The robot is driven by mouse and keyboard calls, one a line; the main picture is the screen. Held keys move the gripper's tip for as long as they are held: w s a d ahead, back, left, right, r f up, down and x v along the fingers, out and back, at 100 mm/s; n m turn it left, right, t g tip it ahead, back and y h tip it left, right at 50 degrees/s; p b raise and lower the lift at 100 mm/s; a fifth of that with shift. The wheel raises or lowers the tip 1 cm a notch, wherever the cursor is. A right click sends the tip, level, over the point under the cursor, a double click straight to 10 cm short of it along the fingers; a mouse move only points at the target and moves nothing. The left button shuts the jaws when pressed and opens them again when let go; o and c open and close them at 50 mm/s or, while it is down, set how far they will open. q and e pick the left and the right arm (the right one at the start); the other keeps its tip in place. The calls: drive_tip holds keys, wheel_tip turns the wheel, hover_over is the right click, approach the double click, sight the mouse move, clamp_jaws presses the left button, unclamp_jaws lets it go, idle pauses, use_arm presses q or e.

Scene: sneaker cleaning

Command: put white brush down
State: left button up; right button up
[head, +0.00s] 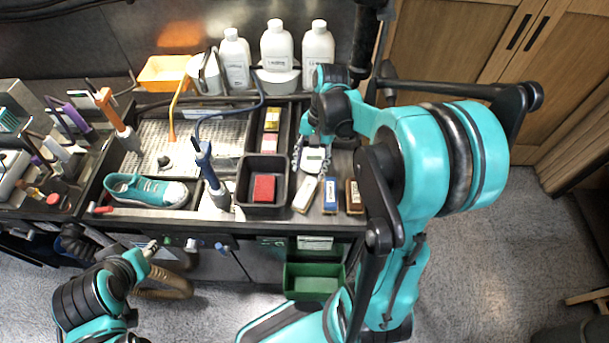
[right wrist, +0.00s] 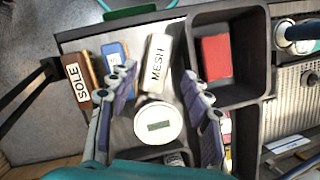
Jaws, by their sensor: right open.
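The white brush marked MESH (right wrist: 157,62) lies on the dark bench top in the right wrist view. In the head view the white brush (head: 304,194) is left of the blue brush (head: 330,195) and the brown brush (head: 354,196). My right gripper (head: 312,158) is open above the bench, behind the brush row. In the right wrist view its spread fingers (right wrist: 158,78) flank the white brush's near end, with nothing held between them. Whether they touch it is unclear. My left gripper (head: 149,249) is low at the bench front, its fingers too small to read.
A round white device with a display (right wrist: 157,122) sits near the brush. A black bin with a red block (head: 264,188) stands left of it. A teal sneaker (head: 146,191) lies in the left tray. White bottles (head: 277,46) stand at the back.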

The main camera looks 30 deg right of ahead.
drive_tip(key=s+a+r+n+t+h, duration=0.3)
drive_tip(key=s+a+r+n+t, duration=0.2)
drive_tip(key=a+n+t, duration=0.3)
drive_tip(key=r+n, duration=0.1)
drive_tip(key=n, duration=0.2)
drive_tip(key=shift+s+a+r+t, duration=0.2)
drive_tip(key=shift+a+t, duration=0.1)
drive_tip(key=shift+t, duration=0.1)
drive_tip(key=shift+f, duration=0.1)
